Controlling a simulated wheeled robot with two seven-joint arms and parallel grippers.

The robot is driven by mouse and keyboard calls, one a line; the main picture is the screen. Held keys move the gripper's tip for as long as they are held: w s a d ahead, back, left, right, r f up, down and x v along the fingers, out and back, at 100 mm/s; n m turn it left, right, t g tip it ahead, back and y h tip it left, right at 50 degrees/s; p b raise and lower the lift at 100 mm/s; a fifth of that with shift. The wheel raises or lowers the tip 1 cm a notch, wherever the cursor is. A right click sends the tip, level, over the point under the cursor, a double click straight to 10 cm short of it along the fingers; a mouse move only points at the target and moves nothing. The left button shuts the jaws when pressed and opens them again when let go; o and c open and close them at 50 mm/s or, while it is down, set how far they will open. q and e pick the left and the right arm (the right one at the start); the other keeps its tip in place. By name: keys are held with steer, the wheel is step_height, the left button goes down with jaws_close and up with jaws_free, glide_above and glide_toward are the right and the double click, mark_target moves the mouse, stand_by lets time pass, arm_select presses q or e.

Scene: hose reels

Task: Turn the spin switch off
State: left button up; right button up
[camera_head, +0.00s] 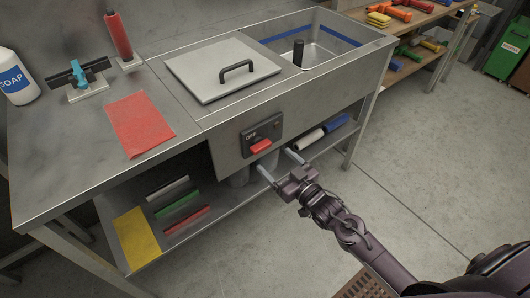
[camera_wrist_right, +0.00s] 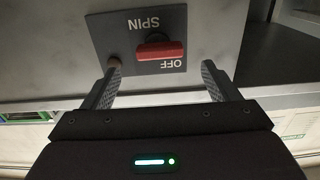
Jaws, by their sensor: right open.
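The spin switch is a dark panel (camera_head: 274,126) on the front of the steel sink unit, with a red lever (camera_head: 261,146) sticking out. In the right wrist view the panel (camera_wrist_right: 112,32) appears upside down, marked SPIN and OFF. There the red lever (camera_wrist_right: 160,51) lies beside the word OFF; its exact tilt is hard to tell. My left gripper is not in view.
A lidded basin cover (camera_head: 215,75) and an open sink (camera_head: 322,48) are on top. The lower shelf (camera_head: 232,200) holds coloured items below the panel.

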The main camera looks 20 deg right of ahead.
mark_target(264, 149)
steer(key=x, duration=0.6)
steer(key=shift+w, duration=0.25)
steer(key=c, duration=1)
